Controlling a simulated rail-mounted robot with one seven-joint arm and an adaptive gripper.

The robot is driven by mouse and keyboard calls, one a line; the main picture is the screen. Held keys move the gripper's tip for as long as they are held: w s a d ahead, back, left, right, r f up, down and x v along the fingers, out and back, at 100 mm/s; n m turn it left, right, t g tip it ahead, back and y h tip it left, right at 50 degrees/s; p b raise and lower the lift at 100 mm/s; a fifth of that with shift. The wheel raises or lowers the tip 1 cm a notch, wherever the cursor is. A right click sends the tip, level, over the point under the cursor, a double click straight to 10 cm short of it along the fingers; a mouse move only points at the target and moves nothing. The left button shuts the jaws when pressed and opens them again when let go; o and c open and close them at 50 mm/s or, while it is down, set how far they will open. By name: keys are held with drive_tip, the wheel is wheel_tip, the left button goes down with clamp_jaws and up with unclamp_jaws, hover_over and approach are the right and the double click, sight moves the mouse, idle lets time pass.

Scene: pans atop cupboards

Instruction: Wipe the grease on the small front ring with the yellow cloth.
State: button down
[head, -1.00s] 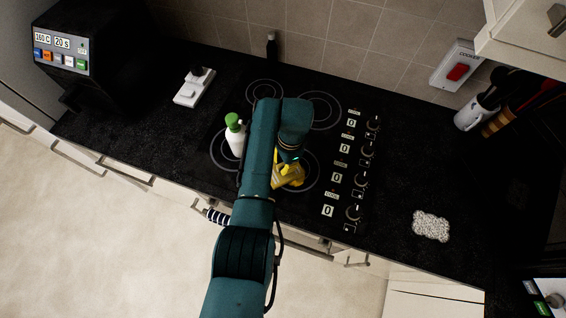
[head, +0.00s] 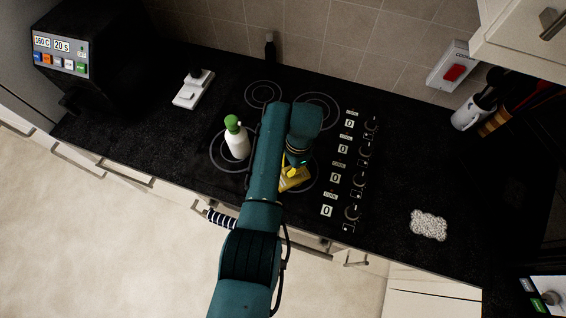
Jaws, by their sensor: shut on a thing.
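The hob is set into the black worktop. The yellow cloth (head: 294,183) is over the front right ring (head: 316,176), the smaller front one; only part of that ring's outline shows. My gripper (head: 293,173) points down there, shut on the cloth. My own arm and wrist hide much of the grip. I cannot tell from this view whether the cloth presses on the glass. No grease can be made out; the cloth and arm cover part of the ring.
A white bottle with a green top (head: 237,141) stands on the front left ring, close to my arm. Control knobs (head: 357,180) line the hob's right side, their displays reading 0. The back rings are clear.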

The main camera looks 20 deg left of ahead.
sight(303, 177)
drive_tip(key=shift+w+d+f, duration=0.1)
drive_tip(key=shift+d, duration=1.15)
drive_tip(key=shift+w+d+f, duration=0.1)
drive_tip(key=shift+d, duration=1.15)
drive_tip(key=shift+s+a+r, duration=0.1)
drive_tip(key=shift+s+a, duration=0.05)
drive_tip(key=shift+a, duration=1)
drive_tip(key=shift+s+a, duration=0.15)
drive_tip(key=shift+a, duration=0.95)
drive_tip(key=shift+a+r, duration=0.2)
drive_tip(key=shift+a, duration=1.35)
drive_tip(key=c, duration=1.5)
unclamp_jaws()
drive_tip(key=shift+o, duration=0.2)
drive_tip(key=shift+f+b, duration=0.7)
clamp_jaws()
